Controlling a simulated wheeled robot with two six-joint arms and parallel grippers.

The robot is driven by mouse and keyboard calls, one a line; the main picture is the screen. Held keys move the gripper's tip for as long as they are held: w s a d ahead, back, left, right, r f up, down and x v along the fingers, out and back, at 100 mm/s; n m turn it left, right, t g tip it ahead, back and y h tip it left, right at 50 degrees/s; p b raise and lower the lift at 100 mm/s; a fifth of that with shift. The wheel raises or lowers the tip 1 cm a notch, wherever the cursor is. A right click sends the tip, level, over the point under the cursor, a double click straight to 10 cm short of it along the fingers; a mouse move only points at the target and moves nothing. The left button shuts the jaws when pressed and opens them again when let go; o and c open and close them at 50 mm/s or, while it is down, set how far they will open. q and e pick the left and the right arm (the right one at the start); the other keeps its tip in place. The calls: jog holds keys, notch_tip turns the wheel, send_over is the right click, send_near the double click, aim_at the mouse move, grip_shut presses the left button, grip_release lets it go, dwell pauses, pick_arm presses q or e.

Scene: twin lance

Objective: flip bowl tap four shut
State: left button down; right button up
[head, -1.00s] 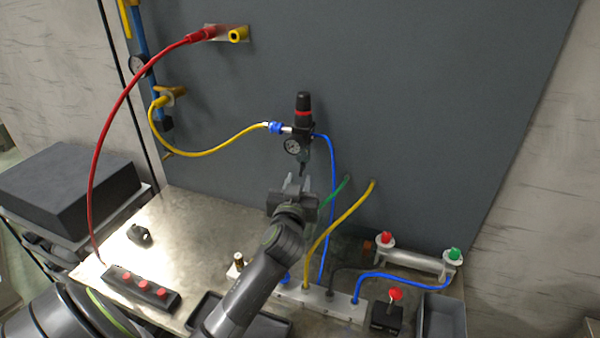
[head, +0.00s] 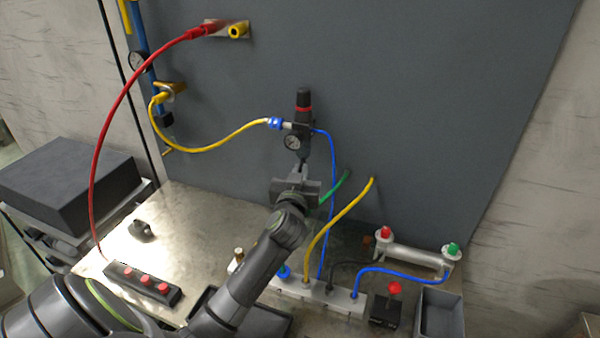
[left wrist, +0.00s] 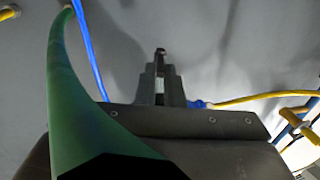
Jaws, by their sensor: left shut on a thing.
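The black filter-regulator (head: 303,119) with a red ring and a round gauge (head: 292,142) hangs on the grey panel. Its bowl (head: 304,152) points down. My left gripper (head: 299,172) reaches up from below to the bowl's lower end, its fingers shut on a small dark part there, apparently the bowl tap. In the left wrist view the fingers (left wrist: 160,88) stand close together, with a small dark piece (left wrist: 160,52) at their tips. The tap's handle position is too small to tell. No number shows. My right gripper is not in view.
A green hose (head: 337,186) passes close beside my left gripper. A blue hose (head: 333,165) hangs right of the regulator, and a yellow hose (head: 215,147) joins its left side. Below are a valve manifold (head: 310,292), a cylinder (head: 410,256) and a red-button box (head: 142,283).

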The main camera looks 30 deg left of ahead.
pick_arm(q)
jog(key=shift+s+a+m+t+h+p, duration=0.1)
jog(key=shift+a+m+t+h+p, duration=0.25)
jog(key=shift+m+h, duration=0.4)
jog(key=shift+s+a+m+t+h+p, duration=0.1)
jog(key=shift+a+m+t+h+p, duration=0.25)
jog(key=shift+h, duration=0.7)
jog(key=shift+d, duration=0.15)
jog(key=c, duration=1.5)
grip_release()
jog(key=shift+c, duration=0.2)
jog(key=b+v, duration=0.5)
jog(key=v, duration=1.2)
jog(key=shift+s+r, duration=0.2)
jog(key=shift+f, duration=0.1)
